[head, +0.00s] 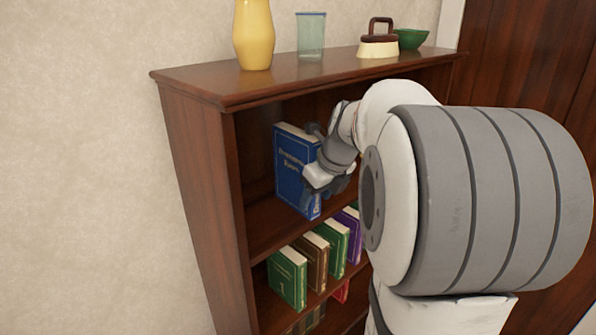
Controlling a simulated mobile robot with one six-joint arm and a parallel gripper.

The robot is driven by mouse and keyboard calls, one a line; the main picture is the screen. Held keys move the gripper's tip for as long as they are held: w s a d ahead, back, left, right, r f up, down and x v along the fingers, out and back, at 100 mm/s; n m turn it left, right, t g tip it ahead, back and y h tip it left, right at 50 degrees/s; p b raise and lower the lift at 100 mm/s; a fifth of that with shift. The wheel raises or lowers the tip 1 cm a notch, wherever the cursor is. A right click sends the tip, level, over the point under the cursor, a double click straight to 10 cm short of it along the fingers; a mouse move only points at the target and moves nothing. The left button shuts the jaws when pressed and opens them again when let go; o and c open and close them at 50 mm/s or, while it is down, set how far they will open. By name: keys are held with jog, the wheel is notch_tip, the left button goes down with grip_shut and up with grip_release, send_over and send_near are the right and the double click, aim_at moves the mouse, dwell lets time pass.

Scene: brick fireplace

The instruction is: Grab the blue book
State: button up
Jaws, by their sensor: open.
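The blue book (292,163) stands upright on the upper inner shelf of the wooden bookcase, near its left side. Its front cover with pale lettering and its white page tops show. My gripper (322,190) is open at the right part of the book, in front of its cover and spine edge. The gripper and wrist hide part of the book's right side. I cannot tell whether the fingers touch the book or stand on both sides of it.
The bookcase (190,76) has a yellow vase (254,35), a glass (311,36), an old iron (378,42) and a green bowl (411,38) on top. Several books, such as a green one (287,277), stand on the shelf below. My arm hides the bookcase's right part.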

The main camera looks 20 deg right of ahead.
jog(key=shift+c, duration=0.5)
grip_shut()
